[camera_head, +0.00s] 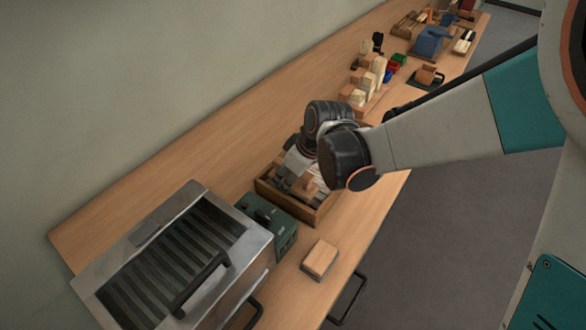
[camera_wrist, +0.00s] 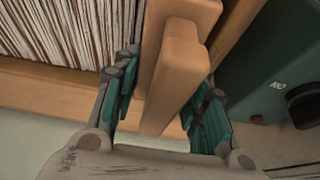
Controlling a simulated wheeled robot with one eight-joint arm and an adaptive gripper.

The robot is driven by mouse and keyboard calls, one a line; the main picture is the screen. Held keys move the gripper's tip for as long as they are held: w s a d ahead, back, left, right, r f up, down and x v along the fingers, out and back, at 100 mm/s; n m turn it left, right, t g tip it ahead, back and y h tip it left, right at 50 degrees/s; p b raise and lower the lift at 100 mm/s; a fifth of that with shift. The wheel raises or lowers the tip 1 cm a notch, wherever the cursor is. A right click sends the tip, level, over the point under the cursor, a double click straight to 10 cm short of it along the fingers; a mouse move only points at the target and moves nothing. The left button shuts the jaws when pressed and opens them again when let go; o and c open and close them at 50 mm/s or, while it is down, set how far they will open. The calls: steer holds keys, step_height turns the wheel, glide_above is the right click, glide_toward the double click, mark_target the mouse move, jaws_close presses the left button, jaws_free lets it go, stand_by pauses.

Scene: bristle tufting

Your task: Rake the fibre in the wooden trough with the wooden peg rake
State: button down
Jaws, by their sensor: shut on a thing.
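The wooden trough (camera_head: 315,217) stands on the bench in the head view, with its wall (camera_wrist: 52,78) also in the wrist view. Pale fibre (camera_wrist: 70,28) lies in it as many parallel strands. My gripper (camera_wrist: 163,98) is shut on the wooden peg rake (camera_wrist: 175,75), whose wooden body runs between the two teal-padded fingers. In the head view, my gripper (camera_head: 298,178) is over the trough and the rake (camera_head: 309,188) shows partly below it. The rake's pegs are not visible, and I cannot tell whether they touch the fibre. My arm hides part of the trough.
A green box (camera_head: 270,225) stands close to the trough's left side. A metal slatted machine (camera_head: 180,255) is further left. A wooden block (camera_head: 320,259) lies near the bench's front edge. Pale bundles (camera_head: 365,80) and a blue device (camera_head: 430,41) stand further back.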

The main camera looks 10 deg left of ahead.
steer(key=shift+s, duration=0.1)
steer(key=w+d, duration=0.3)
steer(key=w, duration=0.5)
steer(key=w+d, duration=0.4)
steer(key=w, duration=0.5)
steer(key=w+d, duration=0.3)
steer(key=w, duration=0.6)
steer(key=shift+d+p, duration=0.3)
steer(key=shift+d, duration=0.05)
steer(key=shift+w, duration=0.2)
steer(key=shift+w+d+r, duration=0.1)
steer(key=shift+w+d+r, duration=0.15)
steer(key=shift+w+d, duration=0.05)
steer(key=shift+w, duration=0.1)
steer(key=shift+s+a+f, duration=0.1)
steer(key=shift+s+a, duration=0.05)
steer(key=shift+s, duration=0.35)
steer(key=shift+s+a+f, duration=0.1)
steer(key=shift+s, duration=0.35)
steer(key=shift+a, duration=0.1)
